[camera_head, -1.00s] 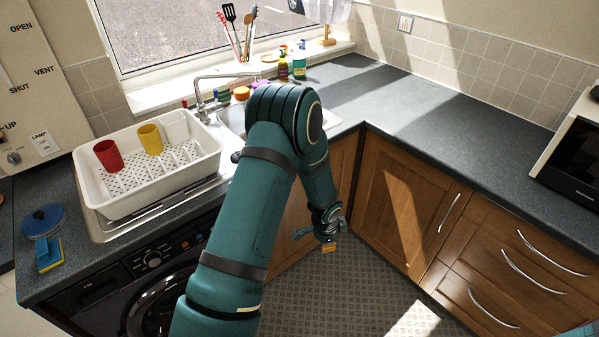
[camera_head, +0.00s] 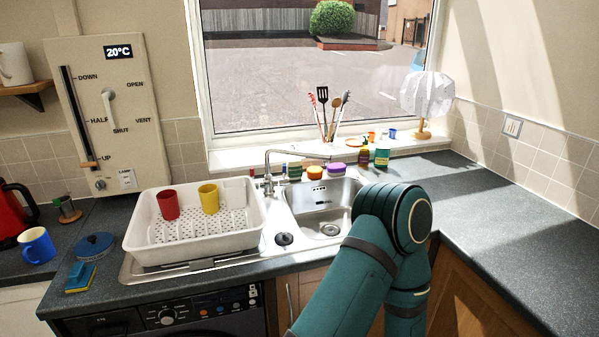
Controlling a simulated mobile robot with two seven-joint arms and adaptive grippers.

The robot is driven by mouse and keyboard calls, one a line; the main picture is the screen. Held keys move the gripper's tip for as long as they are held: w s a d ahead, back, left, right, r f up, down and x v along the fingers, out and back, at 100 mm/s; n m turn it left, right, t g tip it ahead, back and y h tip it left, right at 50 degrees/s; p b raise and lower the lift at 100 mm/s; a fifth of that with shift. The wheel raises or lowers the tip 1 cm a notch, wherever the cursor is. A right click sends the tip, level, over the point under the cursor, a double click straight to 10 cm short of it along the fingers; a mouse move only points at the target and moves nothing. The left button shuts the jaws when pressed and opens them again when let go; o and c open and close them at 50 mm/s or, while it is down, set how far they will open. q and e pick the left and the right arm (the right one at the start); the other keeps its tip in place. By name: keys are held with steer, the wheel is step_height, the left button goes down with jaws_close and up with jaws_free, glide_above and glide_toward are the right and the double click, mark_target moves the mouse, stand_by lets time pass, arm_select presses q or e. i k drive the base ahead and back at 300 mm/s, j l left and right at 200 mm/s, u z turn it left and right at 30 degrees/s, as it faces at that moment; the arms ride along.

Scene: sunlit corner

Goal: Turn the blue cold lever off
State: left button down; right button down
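The chrome tap (camera_head: 268,158) stands at the back left of the sink, its spout reaching right over the basin. A small blue upright piece (camera_head: 284,170), seemingly the cold lever, shows just right of the tap body. A small red piece (camera_head: 251,172) shows on the left. Both are too small to tell their exact setting. My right gripper is not in view.
A white dish rack (camera_head: 133,236) with a red cup (camera_head: 168,204) and yellow cup (camera_head: 209,198) stands left of the sink (camera_head: 318,197). Sponges (camera_head: 315,172) and bottles (camera_head: 382,157) line the sink's back. The right counter (camera_head: 500,220) is clear.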

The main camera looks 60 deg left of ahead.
mark_target(283, 181)
steer(key=i+l+u, duration=0.1)
steer(key=u, duration=0.25)
steer(key=i+l+u, duration=0.1)
steer(key=u, duration=0.25)
steer(key=i+l+u, duration=0.15)
steer(key=u, duration=0.25)
